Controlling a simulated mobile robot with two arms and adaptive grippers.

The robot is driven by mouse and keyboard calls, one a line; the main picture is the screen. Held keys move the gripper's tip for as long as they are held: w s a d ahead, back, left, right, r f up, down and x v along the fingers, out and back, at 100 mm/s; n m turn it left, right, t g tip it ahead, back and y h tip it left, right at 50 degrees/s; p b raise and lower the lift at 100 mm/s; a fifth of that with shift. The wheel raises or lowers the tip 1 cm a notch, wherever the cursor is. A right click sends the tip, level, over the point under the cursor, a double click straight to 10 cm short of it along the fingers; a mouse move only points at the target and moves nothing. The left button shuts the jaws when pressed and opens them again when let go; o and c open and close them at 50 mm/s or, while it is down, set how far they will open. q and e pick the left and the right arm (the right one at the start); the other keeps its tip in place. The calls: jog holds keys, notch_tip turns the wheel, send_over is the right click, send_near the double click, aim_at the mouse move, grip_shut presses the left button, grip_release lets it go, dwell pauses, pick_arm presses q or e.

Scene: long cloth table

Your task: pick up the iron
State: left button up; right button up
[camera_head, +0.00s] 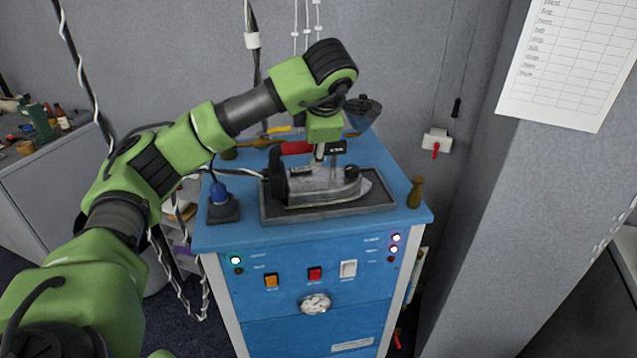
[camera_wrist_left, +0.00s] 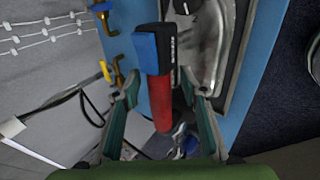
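The iron (camera_head: 325,186) has a grey metal body, a dark rear end and a red handle (camera_head: 296,147) on top. It sits on a dark flat tray (camera_head: 385,198) on a blue cabinet. My left gripper (camera_head: 319,152) comes down from above at the handle; the arm partly covers the iron. In the left wrist view the left gripper (camera_wrist_left: 161,82) has its two green fingers apart. The red handle (camera_wrist_left: 160,102) lies between them, with visible gaps at both sides. The iron's metal body (camera_wrist_left: 208,45) shows at upper right there. My right gripper is not in view.
The blue cabinet (camera_head: 315,235) carries switches and a gauge on its front. A blue-topped item (camera_head: 219,193) stands left of the tray, and a small brown bottle-like item (camera_head: 415,193) stands right of it. A grey wall rises behind; hoses and cables hang at left.

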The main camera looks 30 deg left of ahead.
pick_arm(q)
grip_shut()
jog(key=shift+w+r, duration=0.1)
jog(key=shift+r, duration=0.1)
jog(key=shift+r, duration=0.1)
